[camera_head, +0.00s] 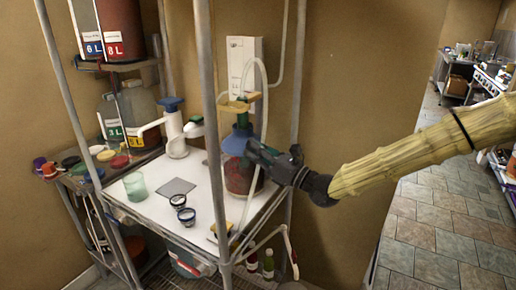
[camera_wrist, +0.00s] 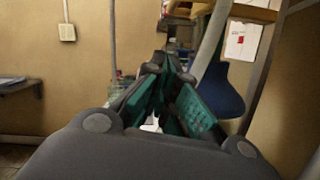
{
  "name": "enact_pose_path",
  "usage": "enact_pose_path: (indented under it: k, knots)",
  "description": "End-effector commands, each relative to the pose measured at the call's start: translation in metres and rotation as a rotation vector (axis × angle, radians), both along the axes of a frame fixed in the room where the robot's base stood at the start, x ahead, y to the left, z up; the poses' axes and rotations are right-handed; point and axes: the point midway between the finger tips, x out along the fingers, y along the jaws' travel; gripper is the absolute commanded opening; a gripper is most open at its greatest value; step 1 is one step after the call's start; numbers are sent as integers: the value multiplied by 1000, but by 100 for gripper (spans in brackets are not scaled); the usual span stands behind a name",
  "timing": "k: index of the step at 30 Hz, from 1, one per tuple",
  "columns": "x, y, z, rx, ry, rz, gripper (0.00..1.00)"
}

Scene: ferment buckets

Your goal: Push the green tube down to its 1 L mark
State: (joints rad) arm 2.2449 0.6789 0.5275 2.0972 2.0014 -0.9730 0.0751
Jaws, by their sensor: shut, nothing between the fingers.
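My gripper (camera_head: 254,150) is shut and empty, beside the blue funnel-shaped piece (camera_head: 237,138) on top of a dark red jar (camera_head: 240,176). In the wrist view, the shut fingers (camera_wrist: 166,64) with teal pads point forward, and the blue piece (camera_wrist: 220,92) is just right of them. I cannot tell whether they touch. A pale tube (camera_head: 262,82) loops above the jar; a pale length of tube also shows in the wrist view (camera_wrist: 213,45).
The white shelf (camera_head: 155,212) holds a green glass (camera_head: 135,186), a grey square (camera_head: 177,187) and two small dark-rimmed cups. Metal posts (camera_head: 213,120) stand in front of and behind the jar. Labelled containers (camera_head: 122,30) stand on the left rack.

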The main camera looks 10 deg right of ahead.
Motion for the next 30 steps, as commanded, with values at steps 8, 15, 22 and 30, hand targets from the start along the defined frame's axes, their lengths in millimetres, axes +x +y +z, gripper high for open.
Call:
enact_pose_path:
  k: [8,15,22,30]
  knots:
    - [21,26,9,-4,-1,1,0]
    - [39,48,17,-3,0,0,0]
    - [48,50,43,-3,-1,-2,0]
    - [50,48,56,-2,0,-2,0]
